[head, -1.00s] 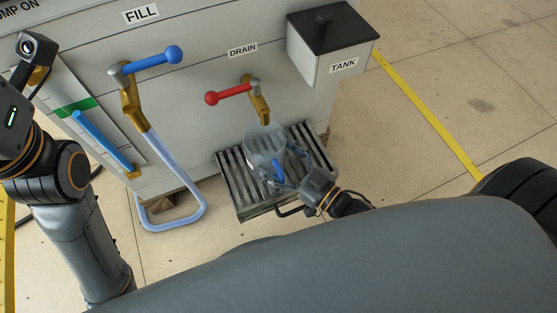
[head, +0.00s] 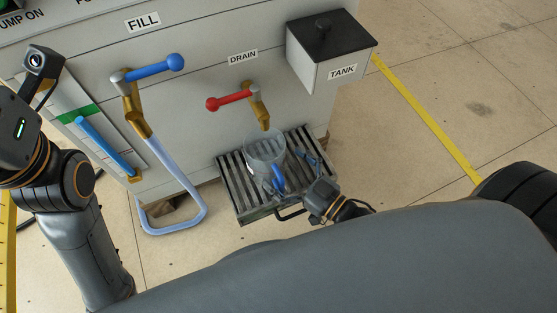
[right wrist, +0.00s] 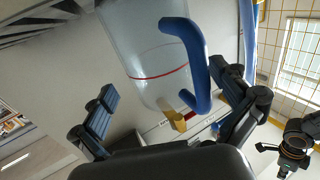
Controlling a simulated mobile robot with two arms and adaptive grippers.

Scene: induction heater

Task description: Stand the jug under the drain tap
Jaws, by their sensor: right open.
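The clear jug (head: 264,150) with a blue handle (head: 278,178) stands on the slatted grate (head: 236,188), below the brass drain tap (head: 261,108) with its red lever (head: 229,101). My right gripper (head: 293,175) is open at the jug's handle side. In the right wrist view the jug (right wrist: 140,45), with a red line around it, and its blue handle (right wrist: 195,60) show between and beyond the spread fingers of the right gripper (right wrist: 170,105). The brass tap (right wrist: 176,121) shows there too. My left arm is at the left of the head view; its fingers are not visible.
The blue fill lever (head: 150,68) and a pale blue hose (head: 180,190) are left of the grate. The tank box (head: 335,55) with a black lid is above right. A yellow floor line (head: 430,120) runs at the right, with bare floor beyond.

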